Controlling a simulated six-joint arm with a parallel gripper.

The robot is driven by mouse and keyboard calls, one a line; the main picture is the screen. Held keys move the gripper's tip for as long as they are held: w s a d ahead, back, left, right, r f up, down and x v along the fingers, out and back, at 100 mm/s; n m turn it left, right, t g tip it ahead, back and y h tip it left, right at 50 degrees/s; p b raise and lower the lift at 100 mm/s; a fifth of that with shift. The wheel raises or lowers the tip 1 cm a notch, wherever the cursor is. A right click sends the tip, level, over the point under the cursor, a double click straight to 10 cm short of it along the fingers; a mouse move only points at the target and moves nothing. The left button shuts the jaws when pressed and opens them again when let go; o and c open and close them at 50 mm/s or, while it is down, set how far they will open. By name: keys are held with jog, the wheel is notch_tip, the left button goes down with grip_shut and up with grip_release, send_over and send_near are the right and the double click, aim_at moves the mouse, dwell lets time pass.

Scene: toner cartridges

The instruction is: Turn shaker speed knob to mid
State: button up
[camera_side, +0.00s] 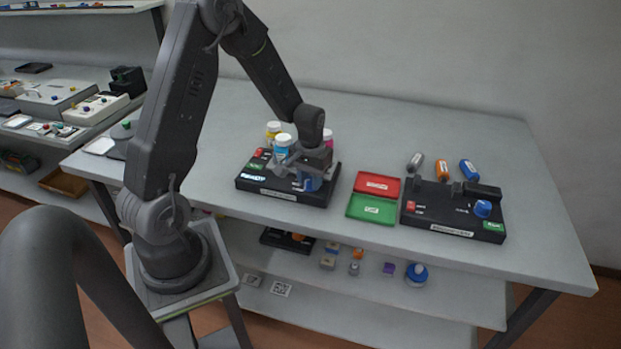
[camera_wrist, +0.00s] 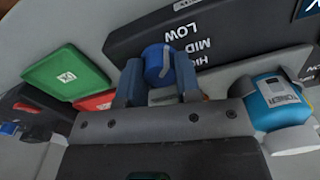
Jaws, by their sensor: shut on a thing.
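My gripper (camera_side: 311,176) partly hides the shaker's right side in the side view.
A red tray (camera_side: 377,184) and a green tray (camera_side: 371,208) lie right of the shaker. Farther right is a second black device (camera_side: 452,220) with a blue knob, and several cartridges lie behind it (camera_side: 441,169).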

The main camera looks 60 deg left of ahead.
jog(key=shift+m, duration=2.3)
